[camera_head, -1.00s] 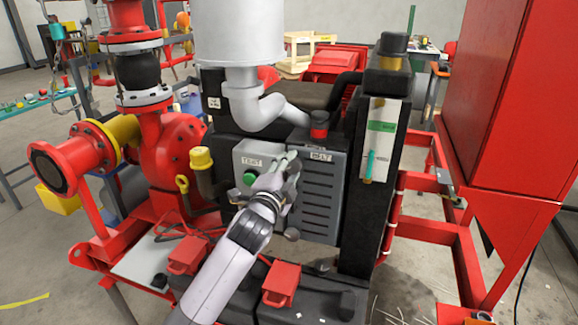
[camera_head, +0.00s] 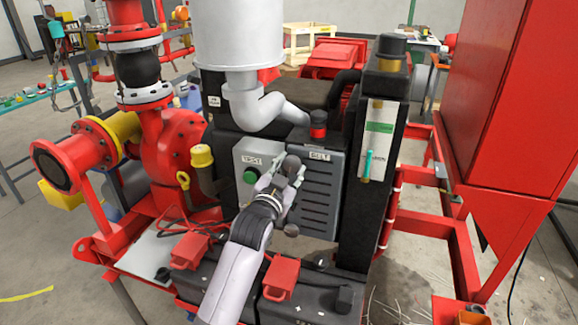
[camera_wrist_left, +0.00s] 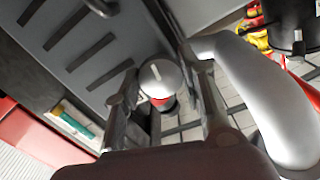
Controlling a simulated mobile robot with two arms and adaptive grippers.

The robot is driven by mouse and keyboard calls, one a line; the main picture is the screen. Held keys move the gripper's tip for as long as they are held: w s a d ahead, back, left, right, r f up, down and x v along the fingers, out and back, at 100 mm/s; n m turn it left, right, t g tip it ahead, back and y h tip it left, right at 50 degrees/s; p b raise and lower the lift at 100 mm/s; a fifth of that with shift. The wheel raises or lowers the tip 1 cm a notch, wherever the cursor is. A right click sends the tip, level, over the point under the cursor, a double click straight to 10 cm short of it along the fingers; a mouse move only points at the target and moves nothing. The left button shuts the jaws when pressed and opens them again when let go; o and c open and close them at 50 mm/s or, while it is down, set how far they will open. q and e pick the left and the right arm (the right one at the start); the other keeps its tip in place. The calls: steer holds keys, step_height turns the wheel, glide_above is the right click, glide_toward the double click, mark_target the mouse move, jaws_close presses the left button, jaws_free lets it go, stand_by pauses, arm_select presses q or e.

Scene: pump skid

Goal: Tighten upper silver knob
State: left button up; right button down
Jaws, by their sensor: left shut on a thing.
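The upper silver knob (camera_head: 292,163) sits on the front of the dark grey box, beside the "BELT" label. In the left wrist view the round knob (camera_wrist_left: 160,76) shows a pale line across its face and lies between the two fingers. My left gripper (camera_head: 283,180) is shut on this knob, one finger on each side. The lower knob (camera_head: 291,230) is on the same box below it, apart from the gripper. My right gripper is not in view.
A green button (camera_head: 250,176) is on the "TEST" panel just left of the gripper. A big red cabinet (camera_head: 520,100) is at right.

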arm_select(q)
steer(key=shift+f+n, duration=0.1)
steer(key=shift+n, duration=0.5)
steer(key=o, duration=1.1)
steer(key=shift+o, duration=0.2)
steer(key=v, duration=1.2)
